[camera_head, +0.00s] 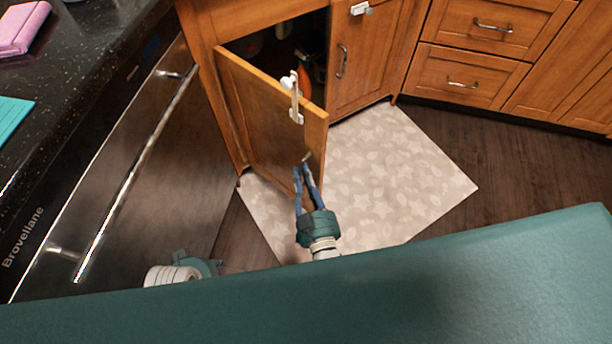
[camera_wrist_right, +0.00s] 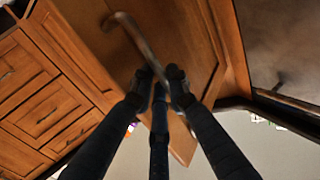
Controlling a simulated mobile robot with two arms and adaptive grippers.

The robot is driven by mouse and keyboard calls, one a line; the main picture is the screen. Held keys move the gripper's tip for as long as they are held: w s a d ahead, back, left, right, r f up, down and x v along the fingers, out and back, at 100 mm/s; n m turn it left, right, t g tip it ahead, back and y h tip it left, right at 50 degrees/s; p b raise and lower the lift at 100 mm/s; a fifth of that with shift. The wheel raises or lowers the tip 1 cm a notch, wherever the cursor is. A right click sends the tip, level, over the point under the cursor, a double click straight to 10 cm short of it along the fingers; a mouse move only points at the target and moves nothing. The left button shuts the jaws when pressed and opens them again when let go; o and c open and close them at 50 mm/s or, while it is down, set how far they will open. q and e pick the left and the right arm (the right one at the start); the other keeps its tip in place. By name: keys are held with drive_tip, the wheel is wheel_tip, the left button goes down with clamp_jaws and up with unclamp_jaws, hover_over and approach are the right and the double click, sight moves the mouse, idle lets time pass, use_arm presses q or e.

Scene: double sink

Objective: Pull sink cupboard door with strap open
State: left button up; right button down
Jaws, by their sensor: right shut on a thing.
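The sink cupboard door (camera_head: 268,128) is a brown wooden panel standing ajar, swung out from the dark cupboard opening. A white strap (camera_head: 295,98) hangs over its top edge near the free side. My right gripper (camera_head: 306,168) is at the door's front face near the free edge, with blue fingers shut on the metal door handle. In the right wrist view, the curved handle (camera_wrist_right: 132,34) runs down between the fingertips (camera_wrist_right: 160,76) against the door panel (camera_wrist_right: 185,40). A teal and white part of my left arm (camera_head: 183,270) shows low at left; its fingers are hidden.
A dark dishwasher (camera_head: 135,165) with a long bar handle stands left of the door. A neighbouring cupboard door (camera_head: 365,60) and drawers (camera_head: 470,75) are shut at right. A pale patterned mat (camera_head: 390,170) covers the floor below, with clear room on it.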

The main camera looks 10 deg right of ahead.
drive_tip(key=shift+w+a+r, duration=0.25)
drive_tip(key=shift+w+a, duration=0.05)
drive_tip(key=shift+a, duration=0.25)
drive_tip(key=c, duration=1.8)
unclamp_jaws()
drive_tip(key=shift+w+a, duration=0.1)
drive_tip(key=shift+o, duration=0.2)
drive_tip(key=s, duration=1.1)
drive_tip(key=shift+s+d+f, duration=0.2)
drive_tip(key=shift+s+d, duration=0.2)
drive_tip(key=shift+d, duration=0.05)
